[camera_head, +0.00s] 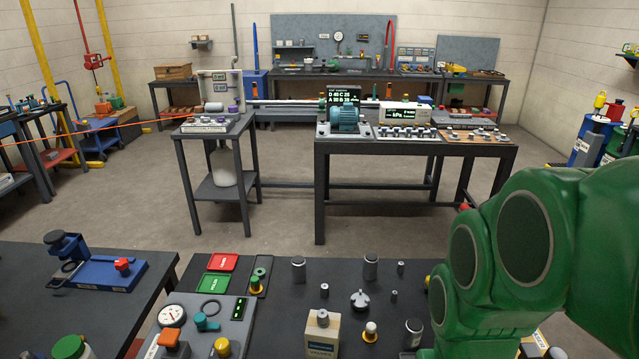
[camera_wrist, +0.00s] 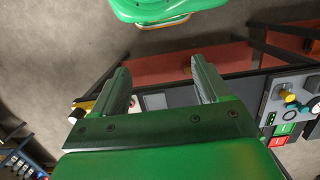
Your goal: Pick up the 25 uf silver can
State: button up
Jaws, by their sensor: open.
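Several silver cans stand upright on the dark front table (camera_head: 280,315) in the head view. One silver can (camera_head: 298,269) is left of centre, another silver can (camera_head: 371,267) is at the back, and a third silver can (camera_head: 413,334) is nearer, beside my green arm. Smaller silver pieces stand among them. Their value labels are too small to read, so I cannot tell which is 25 uf. My gripper (camera_wrist: 160,66) is open and empty in the wrist view, with no can between its fingers. The head view does not show its fingers.
A gauge panel (camera_head: 237,311) with coloured knobs and red and green plates are on the table's left. My green arm covers the right side. Open floor separates this table from the rear benches.

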jog(key=shift+r, duration=2.35)
jog(key=w+f+n+t, duration=0.15)
jog(key=w+t, duration=0.25)
jog(key=w, duration=1.1)
jog(key=n+t+y, duration=0.6)
jog(key=t+y, duration=0.2)
jog(key=t, duration=0.1)
send_over(302, 266)
jog(key=s+d, duration=0.3)
jog(key=s, duration=0.1)
jog(key=shift+m, duration=0.25)
notch_tip(302, 266, down, 23)
jog(key=shift+a+r, duration=0.15)
jog(key=shift+r, duration=0.05)
jog(key=shift+f+x, duration=0.25)
jog(key=shift+x, duration=1.45)
jog(key=shift+f+x, duration=0.2)
jog(key=shift+x, duration=1.5)
jog(key=shift+w+a+f, duration=0.1)
jog(key=shift+w+f, duration=0.05)
jog(key=shift+w, duration=0.1)
